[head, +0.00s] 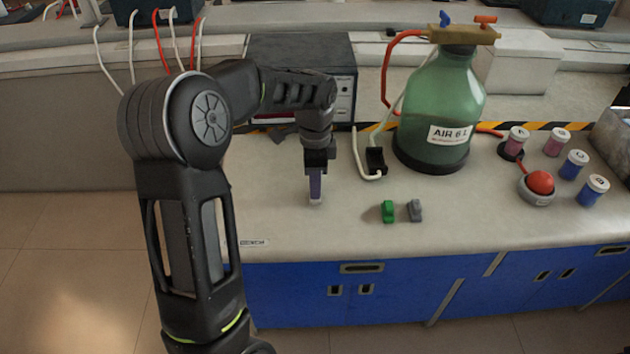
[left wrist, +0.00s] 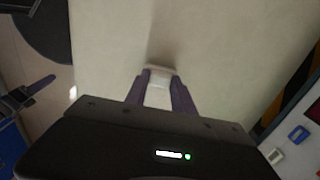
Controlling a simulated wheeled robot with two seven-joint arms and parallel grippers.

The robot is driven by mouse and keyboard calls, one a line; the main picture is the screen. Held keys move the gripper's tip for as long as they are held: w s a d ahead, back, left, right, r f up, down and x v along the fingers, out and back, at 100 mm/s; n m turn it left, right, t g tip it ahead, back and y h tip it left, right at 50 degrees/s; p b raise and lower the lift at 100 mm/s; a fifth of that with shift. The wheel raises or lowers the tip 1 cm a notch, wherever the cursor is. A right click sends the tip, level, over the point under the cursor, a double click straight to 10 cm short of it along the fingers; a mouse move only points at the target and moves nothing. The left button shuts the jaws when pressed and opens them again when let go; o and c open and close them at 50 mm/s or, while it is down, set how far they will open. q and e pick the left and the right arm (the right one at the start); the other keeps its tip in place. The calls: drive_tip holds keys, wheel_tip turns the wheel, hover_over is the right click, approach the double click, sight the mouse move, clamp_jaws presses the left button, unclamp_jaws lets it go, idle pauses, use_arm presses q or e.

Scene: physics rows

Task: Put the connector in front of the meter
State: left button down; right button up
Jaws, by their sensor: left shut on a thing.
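My left gripper (head: 316,188) points down over the bench, left of its middle, with its purple fingers shut on a small white piece, taken as the connector. The connector (left wrist: 158,88) shows between the fingertips (left wrist: 158,76) in the left wrist view; in the head view only a pale bit shows at the tips. I cannot tell whether it touches the bench. The meter (head: 343,88), a dark box with a front panel, stands behind my left gripper, partly hidden by my arm. Its panel shows at the right of the left wrist view (left wrist: 301,150).
A green AIR bottle (head: 440,105) stands right of the meter, with a black holder (head: 376,161) and pale tube beside it. A green clip (head: 388,211) and grey clip (head: 415,210) lie near the front. Several lidded jars and a red ball (head: 540,182) are at right.

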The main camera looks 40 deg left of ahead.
use_arm(q)
drive_tip(key=shift+f, duration=0.15)
drive_tip(key=c, duration=1.1)
unclamp_jaws()
drive_tip(key=shift+o, duration=0.2)
drive_tip(key=shift+r, duration=0.3)
wheel_tip(320, 180, up, 12)
drive_tip(key=shift+f, duration=0.1)
